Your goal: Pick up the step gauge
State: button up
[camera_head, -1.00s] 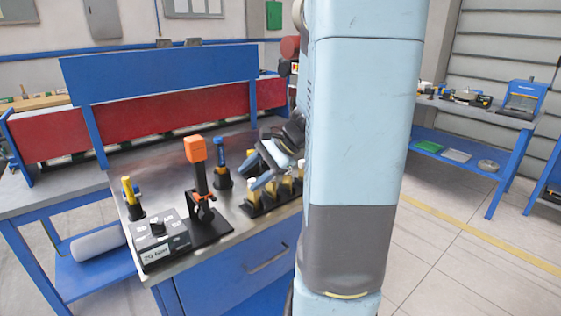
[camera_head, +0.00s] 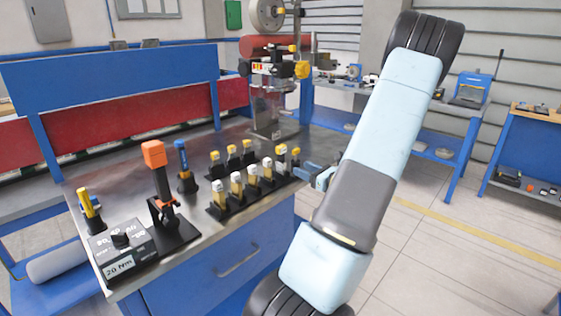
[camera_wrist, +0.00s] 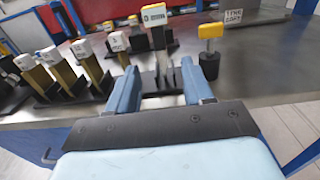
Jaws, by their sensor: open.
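Several upright gauges with white labelled caps stand in a black rack (camera_head: 222,213) on the steel bench. I cannot tell for certain which is the step gauge. Contact with a gauge cannot be told.
A blue-handled tool (camera_head: 182,158) stands behind. A machine with a red cylinder (camera_head: 275,46) is at the back.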

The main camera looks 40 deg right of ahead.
aim_at(283, 160)
jog(key=w, duration=0.8)
jog(key=shift+w+a, duration=0.1)
jog(key=shift+w, duration=0.1)
jog(key=shift+w+a+r, duration=0.1)
jog(key=shift+w+a, duration=0.05)
jog(key=shift+w, duration=0.7)
jog(key=shift+w+a+f, duration=0.1)
jog(key=shift+w+a, duration=0.1)
jog(key=shift+w, duration=0.65)
jog(key=shift+w+a+r, duration=0.1)
jog(key=shift+w+a, duration=0.05)
jog(key=shift+w, duration=0.7)
jog(key=shift+c, duration=0.2)
grip_shut()
